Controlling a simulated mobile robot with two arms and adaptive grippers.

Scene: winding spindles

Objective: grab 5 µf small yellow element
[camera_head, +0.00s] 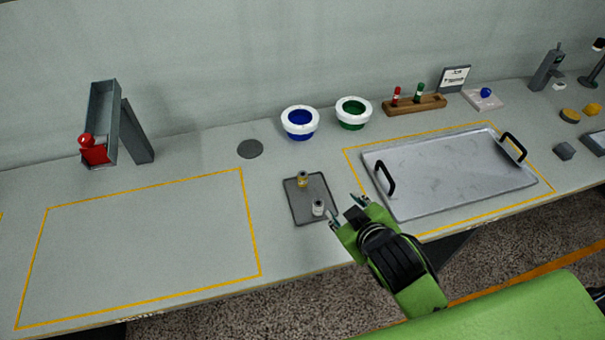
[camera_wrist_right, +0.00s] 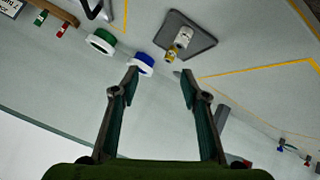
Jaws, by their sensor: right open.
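The small yellow element (camera_head: 302,180) stands upright on a dark grey tray (camera_head: 300,216), towards its back. A similar white element (camera_head: 318,208) stands on the same tray, nearer the front right. My right gripper (camera_head: 348,212) is open and empty, just right of the tray and above the table's front part. In the right wrist view, the yellow element (camera_wrist_right: 171,55) and the white element (camera_wrist_right: 184,37) show beyond the open fingers (camera_wrist_right: 158,75), apart from them. Any label on the elements is too small to read. My left gripper is not in view.
A blue bowl (camera_head: 299,123) and a green bowl (camera_head: 353,112) with white rims stand behind the tray. A large metal tray with black handles (camera_head: 450,175) lies right. A grey stand with a red part (camera_head: 95,152) is far left. The left marked area is clear.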

